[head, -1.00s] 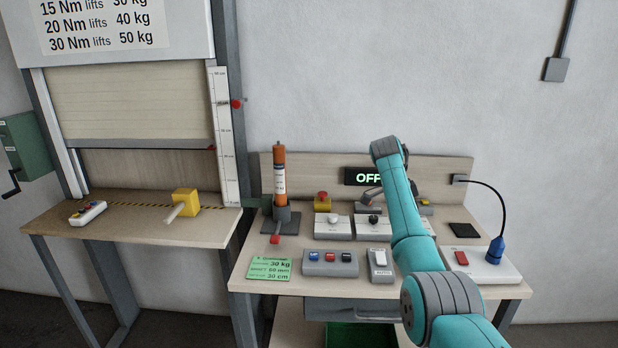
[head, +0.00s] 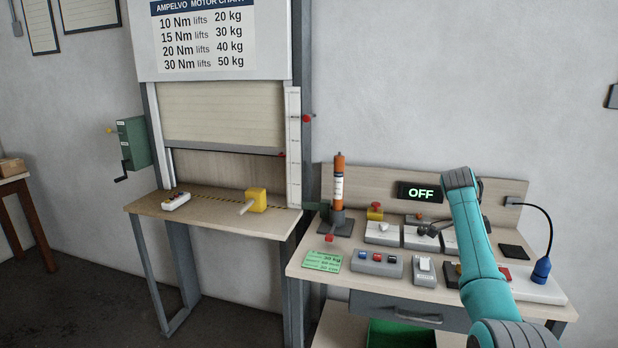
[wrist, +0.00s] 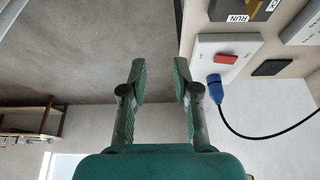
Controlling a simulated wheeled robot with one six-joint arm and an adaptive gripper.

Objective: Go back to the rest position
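My arm reaches in from the lower right in the head view, over the right part of the workbench (head: 350,262). Beyond the fingers are grey floor and wall, with a red switch (wrist: 226,59) and a blue plug (wrist: 216,88) to the right.
Left of the bench stands a shutter frame (head: 297,60) with a yellow block (head: 257,200) on its shelf. An orange cylinder (head: 339,185) stands upright on the bench. Control boxes, including a three-button one (head: 378,263), lie in front. A green bin (head: 400,335) is underneath.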

